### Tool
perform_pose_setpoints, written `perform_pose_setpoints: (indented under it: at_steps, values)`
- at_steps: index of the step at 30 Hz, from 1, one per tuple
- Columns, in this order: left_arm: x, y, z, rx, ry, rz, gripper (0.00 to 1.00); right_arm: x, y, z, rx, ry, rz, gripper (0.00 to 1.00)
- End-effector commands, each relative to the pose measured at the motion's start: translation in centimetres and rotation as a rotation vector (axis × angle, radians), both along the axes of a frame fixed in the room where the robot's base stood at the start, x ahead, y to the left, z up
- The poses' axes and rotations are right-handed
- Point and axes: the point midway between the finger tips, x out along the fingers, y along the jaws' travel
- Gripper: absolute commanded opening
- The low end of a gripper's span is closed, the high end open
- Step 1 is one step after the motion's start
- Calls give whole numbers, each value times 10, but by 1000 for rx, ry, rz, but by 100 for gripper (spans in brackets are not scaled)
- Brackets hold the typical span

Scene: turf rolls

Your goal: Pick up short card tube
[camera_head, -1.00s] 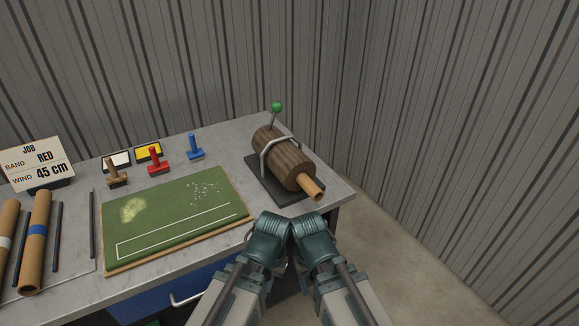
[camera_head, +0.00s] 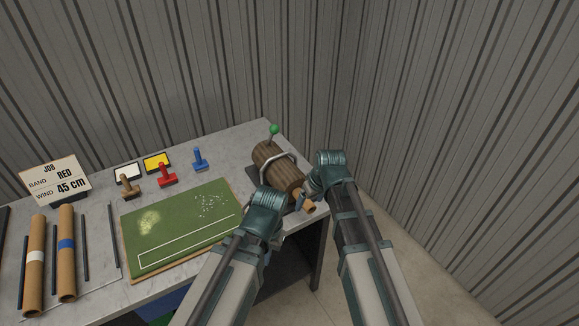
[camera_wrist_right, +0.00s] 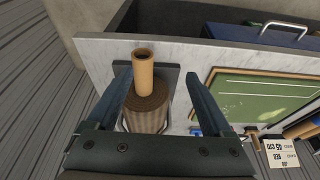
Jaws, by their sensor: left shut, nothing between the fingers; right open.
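The short card tube (camera_head: 308,205) sticks out of the near end of the brown ribbed roll (camera_head: 277,171). In the right wrist view the tube (camera_wrist_right: 142,70) shows its hollow end. My right gripper (camera_head: 313,192) is at the tube in the head view; in its wrist view (camera_wrist_right: 160,88) the fingers are open, one on each side of the tube, with gaps between. My left gripper (camera_head: 262,203) is in front of the roll, shut and empty; its fingertips are mostly hidden by its wrist.
A metal clamp with a green knob (camera_head: 273,129) spans the roll. A green turf board (camera_head: 180,228) and red stamp (camera_head: 167,175) lie left. The bench's right edge is close; a ribbed wall stands behind.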

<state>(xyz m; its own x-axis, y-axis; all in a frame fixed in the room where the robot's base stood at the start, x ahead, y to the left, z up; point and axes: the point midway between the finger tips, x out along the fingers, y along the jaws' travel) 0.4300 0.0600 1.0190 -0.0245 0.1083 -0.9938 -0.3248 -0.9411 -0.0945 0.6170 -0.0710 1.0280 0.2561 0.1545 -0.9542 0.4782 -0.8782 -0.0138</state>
Motion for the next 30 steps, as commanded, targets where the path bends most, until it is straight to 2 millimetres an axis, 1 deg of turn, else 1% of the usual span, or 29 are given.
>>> perform_pose_setpoints:
  at_steps: [1, 3, 6, 11, 16, 20, 30]
  values:
    - [0, 0, 22, 0, 0, 0, 0, 15, -4, 24, 9, -21, 2, 85]
    - [0, 0, 32, 0, 0, 0, 0, 27, -8, 35, 19, -46, 12, 85]
    - [0, 0, 39, 0, 0, 0, 0, 38, -12, 45, 28, -71, 19, 85]
    - [0, 0, 41, 0, 0, 0, 0, 43, -14, 48, 33, -86, 25, 85]
    - [0, 0, 37, 0, 0, 0, 0, 44, -14, 44, 33, -86, 25, 85]
    - [0, 0, 27, 0, 0, -1, 0, 47, -12, 33, 32, -85, 25, 85]
    - [0, 0, -21, 1, 0, -3, 0, 63, -3, -14, 32, -84, 25, 85]
